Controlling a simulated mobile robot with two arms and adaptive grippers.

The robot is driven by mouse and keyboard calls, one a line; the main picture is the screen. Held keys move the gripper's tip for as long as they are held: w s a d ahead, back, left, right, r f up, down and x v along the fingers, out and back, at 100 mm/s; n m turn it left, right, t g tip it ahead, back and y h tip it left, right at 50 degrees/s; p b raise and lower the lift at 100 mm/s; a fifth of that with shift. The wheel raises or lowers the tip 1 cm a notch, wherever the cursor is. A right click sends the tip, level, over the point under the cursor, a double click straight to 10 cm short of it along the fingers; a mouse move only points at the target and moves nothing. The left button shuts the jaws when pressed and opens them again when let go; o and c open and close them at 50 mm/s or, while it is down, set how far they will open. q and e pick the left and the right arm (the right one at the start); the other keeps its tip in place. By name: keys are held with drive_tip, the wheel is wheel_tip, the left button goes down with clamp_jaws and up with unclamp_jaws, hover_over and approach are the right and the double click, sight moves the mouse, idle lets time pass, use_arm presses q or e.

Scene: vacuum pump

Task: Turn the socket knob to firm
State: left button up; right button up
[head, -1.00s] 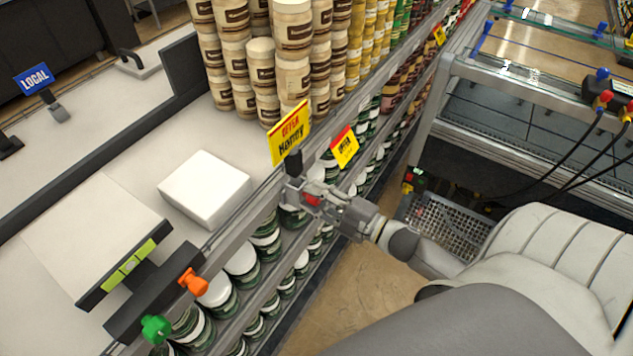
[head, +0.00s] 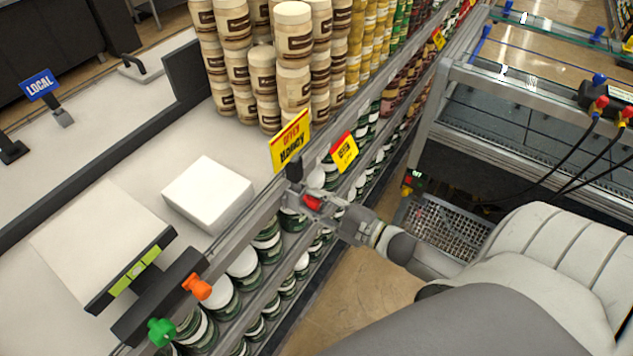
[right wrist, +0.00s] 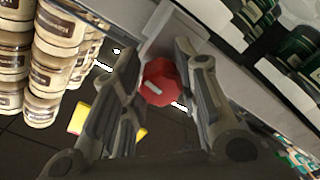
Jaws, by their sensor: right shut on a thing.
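The socket knob is red (right wrist: 160,82) and many-sided, with a pale pointer bar on its face. In the right wrist view it sits between the fingers of my right gripper (right wrist: 158,85). In the head view the red knob (head: 312,203) shows at the shelf's front rail, below a dark upright post. My right gripper (head: 322,206) reaches it from the right and is shut around it. The fingers hide the knob's sides, and I cannot read any marking beside the pointer. My left gripper is not in view.
An orange knob (head: 197,287) and a green knob (head: 161,331) stand on the same rail at lower left. A yellow price sign (head: 291,141) is just above my right gripper. A white box (head: 208,192) lies on the counter. Stacked jars (head: 292,60) stand behind.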

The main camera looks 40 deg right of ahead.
drive_tip(key=o, duration=1)
drive_tip(key=shift+s, duration=0.1)
drive_tip(key=v, duration=1.2)
drive_tip(key=shift+f, duration=0.1)
